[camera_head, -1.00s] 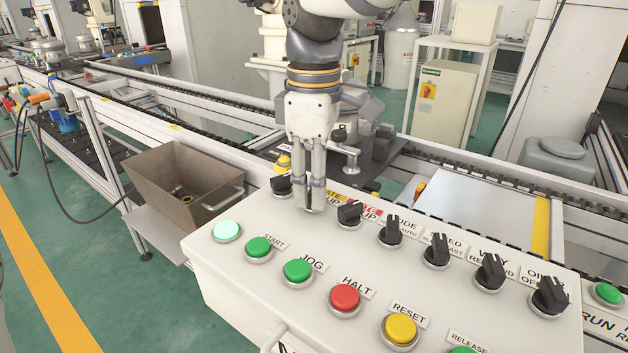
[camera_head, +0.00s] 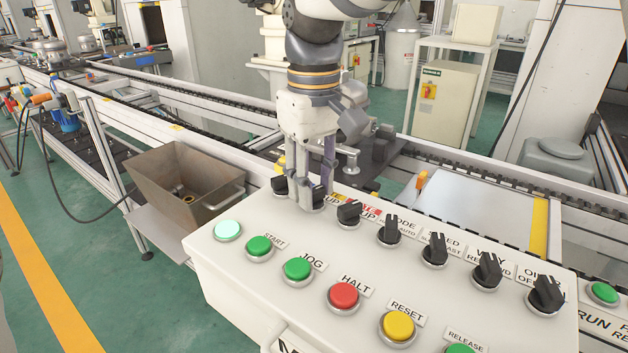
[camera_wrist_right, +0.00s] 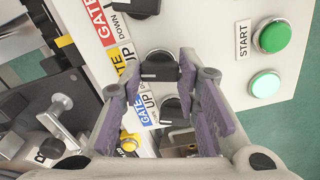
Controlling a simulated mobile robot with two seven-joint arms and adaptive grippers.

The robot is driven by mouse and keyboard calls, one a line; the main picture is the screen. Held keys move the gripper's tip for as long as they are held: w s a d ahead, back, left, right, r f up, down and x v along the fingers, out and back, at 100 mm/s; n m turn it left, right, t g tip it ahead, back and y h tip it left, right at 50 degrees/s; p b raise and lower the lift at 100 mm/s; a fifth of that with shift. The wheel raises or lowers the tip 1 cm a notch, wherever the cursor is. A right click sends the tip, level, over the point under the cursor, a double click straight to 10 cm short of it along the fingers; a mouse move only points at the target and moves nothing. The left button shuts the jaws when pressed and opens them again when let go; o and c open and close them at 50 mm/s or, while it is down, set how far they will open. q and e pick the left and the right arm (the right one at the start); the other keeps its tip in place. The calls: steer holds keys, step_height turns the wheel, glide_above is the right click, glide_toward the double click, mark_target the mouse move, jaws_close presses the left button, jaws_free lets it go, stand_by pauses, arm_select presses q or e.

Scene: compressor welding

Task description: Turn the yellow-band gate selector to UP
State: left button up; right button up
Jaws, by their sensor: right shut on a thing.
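The yellow-band gate selector (camera_head: 314,203) is a black knob in the back row of the white control panel. It also shows in the right wrist view (camera_wrist_right: 158,70), beside its yellow label (camera_wrist_right: 121,58), which is partly hidden by a finger. My right gripper (camera_head: 314,193) points down, with one finger on each side of this knob. In the right wrist view its purple-padded fingers (camera_wrist_right: 160,72) flank the knob, and it is shut on it. The knob's handle lies across the gap between the fingers. Its exact pointer setting is unclear. My left gripper is out of view.
The blue-band selector (camera_wrist_right: 174,110) and the red-label selector (camera_head: 349,213) stand close on either side. Several more black knobs continue right. Lit push buttons, including a red one (camera_head: 343,297), line the front. A brown metal bin (camera_head: 160,172) stands left of the panel.

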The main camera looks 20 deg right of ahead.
steer(key=shift+m, duration=0.7)
steer(key=o, duration=1.2)
steer(key=shift+c, duration=0.2)
step_height(320, 180, up, 12)
